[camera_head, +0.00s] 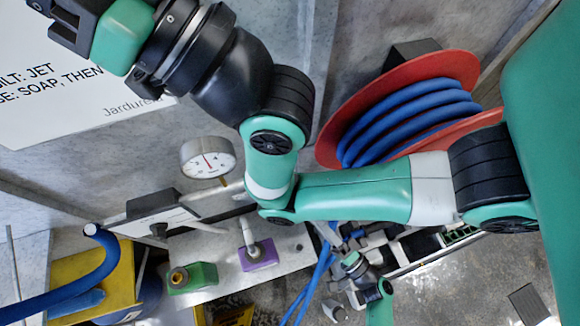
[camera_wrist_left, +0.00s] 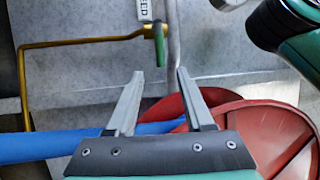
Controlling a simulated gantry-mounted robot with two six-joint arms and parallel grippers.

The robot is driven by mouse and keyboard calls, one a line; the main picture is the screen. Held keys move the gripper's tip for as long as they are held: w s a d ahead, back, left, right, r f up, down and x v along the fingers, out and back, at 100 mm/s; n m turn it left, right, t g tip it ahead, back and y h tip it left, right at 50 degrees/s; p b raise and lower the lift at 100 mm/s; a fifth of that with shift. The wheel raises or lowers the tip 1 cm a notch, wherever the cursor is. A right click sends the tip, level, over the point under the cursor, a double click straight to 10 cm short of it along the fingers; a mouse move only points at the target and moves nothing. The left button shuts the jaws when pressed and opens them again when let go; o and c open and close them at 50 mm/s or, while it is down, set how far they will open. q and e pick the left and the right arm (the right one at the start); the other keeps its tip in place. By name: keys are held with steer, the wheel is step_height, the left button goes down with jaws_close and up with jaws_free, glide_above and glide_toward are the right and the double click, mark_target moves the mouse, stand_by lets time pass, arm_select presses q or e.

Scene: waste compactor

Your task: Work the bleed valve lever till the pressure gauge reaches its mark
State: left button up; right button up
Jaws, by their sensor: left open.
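The pressure gauge (camera_head: 208,157) is a round white dial on the wall in the head view, with red on its face; its reading is too small to tell. Below it, a grey lever (camera_head: 248,236) stands on a purple block (camera_head: 258,254), and a green block (camera_head: 193,278) with a brass fitting is to its left. My right gripper's fingers are not visible in the head view.
A red reel (camera_head: 440,70) with blue hose is at the right in the head view; a red reel (camera_wrist_left: 265,125) also fills the left wrist view's lower right. My large arm crosses the head view's middle. A yellow box (camera_head: 85,268) is at lower left.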

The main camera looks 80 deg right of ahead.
arm_select(q)
steer(key=b+x, duration=0.3)
steer(key=x, duration=0.7)
steer(key=shift+w+d, duration=0.15)
steer(key=shift+w, duration=0.2)
steer(key=shift+w+d+r, duration=0.2)
steer(key=shift+w, duration=0.05)
jaws_close()
stand_by(0.6)
